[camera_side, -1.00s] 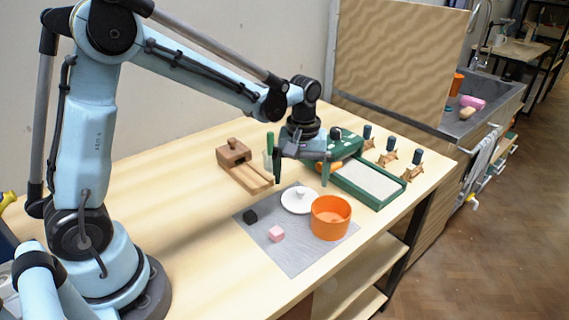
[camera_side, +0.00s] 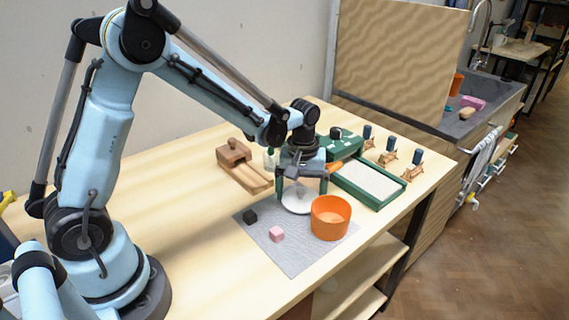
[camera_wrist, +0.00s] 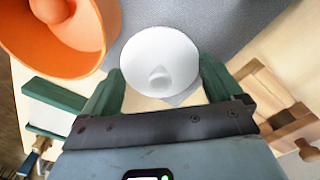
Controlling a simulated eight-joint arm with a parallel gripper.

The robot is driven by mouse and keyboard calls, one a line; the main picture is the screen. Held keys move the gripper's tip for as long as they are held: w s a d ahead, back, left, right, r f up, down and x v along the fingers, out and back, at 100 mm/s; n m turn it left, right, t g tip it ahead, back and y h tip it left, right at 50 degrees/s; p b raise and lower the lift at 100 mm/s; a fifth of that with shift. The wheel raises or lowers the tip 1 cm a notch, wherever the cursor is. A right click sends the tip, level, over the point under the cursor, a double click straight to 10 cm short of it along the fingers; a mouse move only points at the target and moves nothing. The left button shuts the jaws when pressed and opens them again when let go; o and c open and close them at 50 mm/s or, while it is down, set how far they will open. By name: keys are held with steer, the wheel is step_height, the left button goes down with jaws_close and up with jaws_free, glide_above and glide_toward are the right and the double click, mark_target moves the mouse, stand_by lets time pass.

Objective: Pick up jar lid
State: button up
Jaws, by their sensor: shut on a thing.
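The white jar lid (camera_side: 296,206), a shallow disc with a small knob, is on the grey mat. My gripper (camera_side: 297,200) is over it, pointing down, and is shut on the lid with one finger at each side. In the wrist view the lid (camera_wrist: 150,50) shows between the two green fingers (camera_wrist: 160,82), its knob towards my gripper. The orange jar (camera_side: 325,224) stands open just right of the lid. The jar also shows at the upper left of the wrist view (camera_wrist: 22,48). I cannot tell whether the lid is clear of the mat.
A pink cube (camera_side: 277,234) and a dark cube (camera_side: 250,216) lie on the grey mat (camera_side: 291,257). A wooden block tool (camera_side: 233,154) stands behind to the left. A green-rimmed tray (camera_side: 388,205) and several wooden-based tools (camera_side: 390,157) stand to the right.

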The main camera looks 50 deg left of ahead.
mark_target(301, 190)
steer(key=shift+r, duration=0.1)
step_height(301, 190, up, 9)
steer(key=shift+r, duration=0.1)
steer(key=d+r+m, duration=0.2)
steer(key=d+m, duration=0.3)
steer(key=d, duration=0.4)
steer(key=shift+s+d+r, duration=0.15)
steer(key=shift+d, duration=0.25)
steer(key=shift+f, duration=3.1)
steer(key=shift+f, duration=0.15)
steer(key=o, duration=0.7)
steer(key=shift+c, duration=0.2)
